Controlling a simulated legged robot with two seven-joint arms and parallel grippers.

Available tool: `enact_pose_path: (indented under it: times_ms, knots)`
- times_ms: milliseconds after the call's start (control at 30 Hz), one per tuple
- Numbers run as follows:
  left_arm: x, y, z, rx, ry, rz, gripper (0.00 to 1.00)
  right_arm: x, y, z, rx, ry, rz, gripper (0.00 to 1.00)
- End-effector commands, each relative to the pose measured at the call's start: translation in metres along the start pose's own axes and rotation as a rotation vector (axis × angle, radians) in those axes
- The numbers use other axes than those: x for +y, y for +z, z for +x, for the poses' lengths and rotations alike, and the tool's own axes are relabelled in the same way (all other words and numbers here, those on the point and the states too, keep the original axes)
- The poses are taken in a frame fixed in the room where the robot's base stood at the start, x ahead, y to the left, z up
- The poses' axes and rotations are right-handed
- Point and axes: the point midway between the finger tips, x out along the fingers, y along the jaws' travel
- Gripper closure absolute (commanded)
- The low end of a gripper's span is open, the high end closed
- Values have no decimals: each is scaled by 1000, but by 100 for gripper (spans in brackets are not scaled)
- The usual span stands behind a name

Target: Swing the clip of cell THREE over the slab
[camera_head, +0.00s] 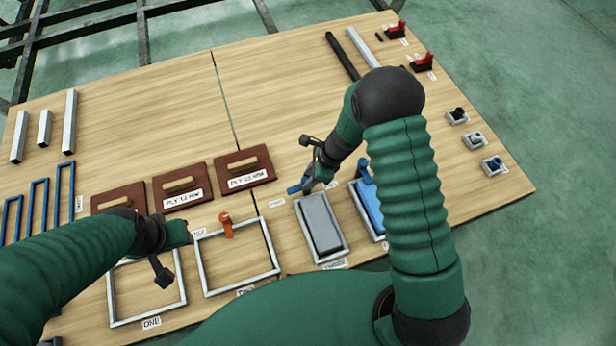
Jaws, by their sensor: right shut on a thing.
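Cell THREE (347,254) is a pale metal frame with a grey slab (321,222) lying inside it. Its label is too small to read surely. A blue clip (294,189) is at the far edge of this frame, its visible end pointing left and not lying over the slab. My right gripper (309,181) is shut on this clip, and its fingers hide part of the clip. My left gripper (163,272) hangs over the frame marked ONE; its fingers are too unclear to tell open from shut.
An empty frame (206,270) with an orange clip (227,226) lies left of the slab. A blue slab (369,207) with its own blue clip (366,172) is to the right, partly behind my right arm. Brown handled boards (245,166) lie behind. Bare wood is free farther back.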

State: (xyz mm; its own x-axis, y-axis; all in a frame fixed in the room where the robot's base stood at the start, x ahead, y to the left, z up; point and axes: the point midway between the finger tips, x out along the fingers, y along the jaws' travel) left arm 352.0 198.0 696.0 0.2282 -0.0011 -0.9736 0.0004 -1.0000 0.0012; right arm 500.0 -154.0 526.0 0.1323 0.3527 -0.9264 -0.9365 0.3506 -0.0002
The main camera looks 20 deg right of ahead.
Motion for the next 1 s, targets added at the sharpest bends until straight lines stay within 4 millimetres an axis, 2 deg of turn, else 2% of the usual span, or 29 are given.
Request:
enact_pose_path:
  times_ms: [33,333,533,1000]
  knots:
    - [0,0,0,0,0,0,64,0,7,0,-12,0,-5,100]
    - [0,0,-2,0,0,1,64,-1,8,-1,-11,3,-14,100]
    - [0,-2,-10,0,0,0,64,-2,8,-2,-11,25,-69,100]
    - [0,-10,-41,0,0,1,64,-4,10,-2,-12,168,-419,100]
